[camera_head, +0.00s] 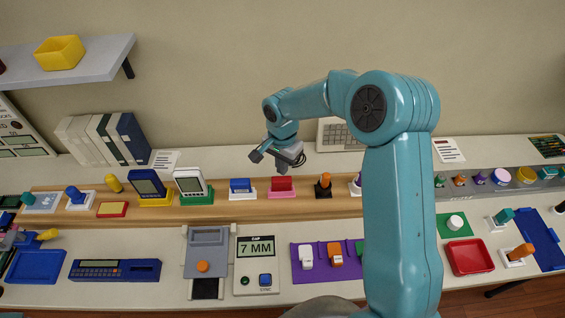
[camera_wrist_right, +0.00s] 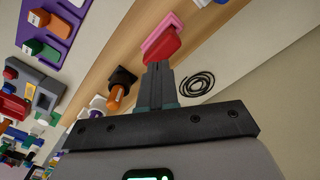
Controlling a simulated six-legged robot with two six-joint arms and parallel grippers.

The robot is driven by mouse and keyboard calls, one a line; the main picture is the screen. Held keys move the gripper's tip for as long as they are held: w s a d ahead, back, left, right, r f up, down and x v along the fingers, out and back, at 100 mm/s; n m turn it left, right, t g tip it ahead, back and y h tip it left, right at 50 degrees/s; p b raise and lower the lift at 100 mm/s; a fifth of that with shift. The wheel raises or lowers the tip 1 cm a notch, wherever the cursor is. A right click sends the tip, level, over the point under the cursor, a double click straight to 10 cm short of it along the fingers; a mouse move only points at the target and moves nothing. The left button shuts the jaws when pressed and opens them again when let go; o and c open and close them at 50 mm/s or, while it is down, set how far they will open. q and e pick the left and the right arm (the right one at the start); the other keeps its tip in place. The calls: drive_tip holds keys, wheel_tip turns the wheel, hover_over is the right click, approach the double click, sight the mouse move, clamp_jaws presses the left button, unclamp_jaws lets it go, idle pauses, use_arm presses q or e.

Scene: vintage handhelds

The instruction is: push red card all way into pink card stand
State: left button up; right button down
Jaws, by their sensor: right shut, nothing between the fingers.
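The red card (camera_head: 282,184) stands in the pink card stand (camera_head: 283,195) on the wooden strip, in the middle of the head view. In the right wrist view the red card (camera_wrist_right: 161,46) shows just past my fingertips, with the pink stand (camera_wrist_right: 160,29) beyond it. My right gripper (camera_head: 281,168) is shut and empty, directly above the card. Its fingertips (camera_wrist_right: 157,66) overlap the card's near edge in the wrist view and seem to touch it or nearly so. How deep the card sits in the slot cannot be told. My left gripper is not visible.
A blue card in a white stand (camera_head: 241,187) is close on the left. An orange-and-black piece (camera_head: 323,186) stands close on the right. A coiled black cable (camera_wrist_right: 198,84) lies behind. A grey device marked 7 MM (camera_head: 256,262) and a purple mat (camera_head: 297,266) lie in front.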

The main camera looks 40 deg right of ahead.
sight(283, 178)
drive_tip(key=shift+r, duration=0.3)
wheel_tip(283, 178, up, 15)
drive_tip(key=b, duration=0.1)
drive_tip(key=shift+r, duration=0.2)
